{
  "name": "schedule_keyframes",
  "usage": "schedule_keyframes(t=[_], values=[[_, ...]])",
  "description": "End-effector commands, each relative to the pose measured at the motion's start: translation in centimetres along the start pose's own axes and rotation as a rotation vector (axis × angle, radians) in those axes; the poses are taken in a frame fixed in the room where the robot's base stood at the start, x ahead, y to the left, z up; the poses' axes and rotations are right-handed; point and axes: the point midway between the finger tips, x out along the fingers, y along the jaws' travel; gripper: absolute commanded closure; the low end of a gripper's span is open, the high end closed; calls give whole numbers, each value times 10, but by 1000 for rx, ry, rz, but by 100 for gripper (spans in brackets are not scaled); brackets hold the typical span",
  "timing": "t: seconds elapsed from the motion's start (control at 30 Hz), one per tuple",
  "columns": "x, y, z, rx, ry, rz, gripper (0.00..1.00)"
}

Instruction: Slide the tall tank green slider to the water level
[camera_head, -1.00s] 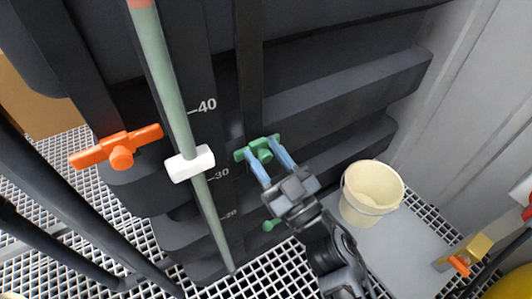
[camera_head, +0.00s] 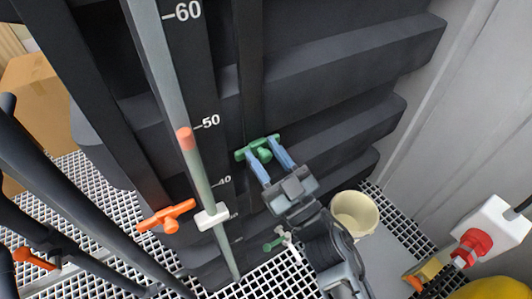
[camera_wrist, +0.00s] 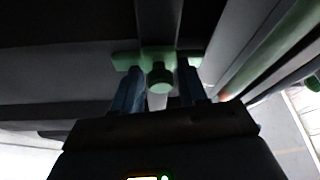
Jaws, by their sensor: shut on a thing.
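The green slider (camera_head: 262,150) sits on a dark vertical rail (camera_head: 248,75) of the tall dark tank (camera_head: 330,75). My gripper (camera_head: 270,158) is shut on it, with one blue finger on each side of its round knob. The wrist view shows the green slider (camera_wrist: 158,74) between my fingers (camera_wrist: 160,88). The sight tube left of the scale is greenish up to a red-orange float (camera_head: 186,138), just below the 50 mark, and greyish above. The slider appears lower than the float, somewhere between 40 and 50.
Another green handle (camera_head: 275,243) is below. A cream bucket (camera_head: 354,213) stands right of my arm. A red knob on a white box (camera_head: 490,232) is far right.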

Motion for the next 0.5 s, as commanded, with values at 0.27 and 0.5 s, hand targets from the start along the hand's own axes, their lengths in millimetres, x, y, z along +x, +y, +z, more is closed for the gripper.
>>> schedule_keyframes(t=[0.27,0.5], values=[[26,9,-61,-1,5,-9,100],[34,13,-83,-1,5,-9,100]])
